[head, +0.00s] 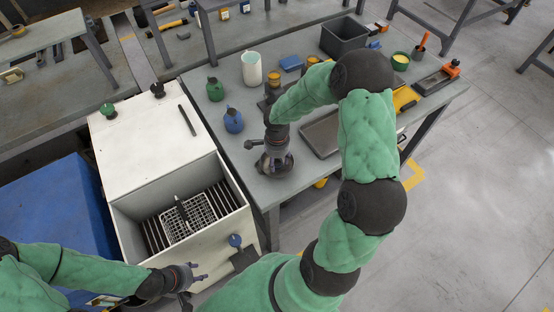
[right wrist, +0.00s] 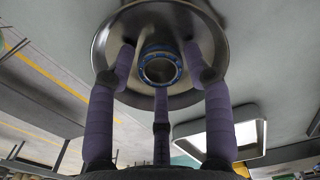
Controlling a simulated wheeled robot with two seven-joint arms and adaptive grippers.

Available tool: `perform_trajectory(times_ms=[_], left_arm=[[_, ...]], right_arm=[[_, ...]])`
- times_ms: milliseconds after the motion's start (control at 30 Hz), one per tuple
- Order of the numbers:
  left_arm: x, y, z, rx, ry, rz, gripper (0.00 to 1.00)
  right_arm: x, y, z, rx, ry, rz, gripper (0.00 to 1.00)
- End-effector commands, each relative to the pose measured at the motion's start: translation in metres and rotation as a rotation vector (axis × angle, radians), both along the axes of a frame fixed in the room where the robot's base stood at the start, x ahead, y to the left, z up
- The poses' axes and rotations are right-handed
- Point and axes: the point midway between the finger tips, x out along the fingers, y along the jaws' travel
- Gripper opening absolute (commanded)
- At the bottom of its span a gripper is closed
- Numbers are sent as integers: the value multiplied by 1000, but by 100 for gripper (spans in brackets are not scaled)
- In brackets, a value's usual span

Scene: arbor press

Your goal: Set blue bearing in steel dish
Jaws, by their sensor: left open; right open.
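The steel dish (right wrist: 218,42) is round and shiny and fills the upper middle of the right wrist view. The blue bearing (right wrist: 160,66), a ring with a blue band, shows inside the dish's outline near its middle. My right gripper (right wrist: 160,60) is open, its fingers spread around the bearing and not closed on it. In the head view my right gripper (head: 275,150) points down over the dish (head: 287,168) at the bench's near left, hiding the bearing. My left gripper (head: 190,277) is open and empty at the lower left, beside the white cabinet.
The white open-topped cabinet (head: 150,135) with a rack (head: 187,218) inside stands left of the bench. Blue (head: 233,120) and green (head: 215,90) bottles and a white cup (head: 251,68) stand behind the dish. A grey tray (head: 320,135) lies to its right.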

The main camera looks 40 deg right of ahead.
Motion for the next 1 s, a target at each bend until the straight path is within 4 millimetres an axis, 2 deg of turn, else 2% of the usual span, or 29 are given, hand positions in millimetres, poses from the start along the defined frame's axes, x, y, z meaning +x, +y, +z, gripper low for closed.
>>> perform_trajectory(times_ms=[200,700,833,1000], left_arm=[[0,0,6,0,0,0,45],[0,0,18,0,0,0,45],[0,0,19,0,0,0,45],[0,0,20,0,0,0,45]], right_arm=[[0,0,6,0,-1,0,51],[1,0,100,-1,-4,0,51],[0,0,114,0,-1,0,51],[0,0,122,0,-1,0,51]])
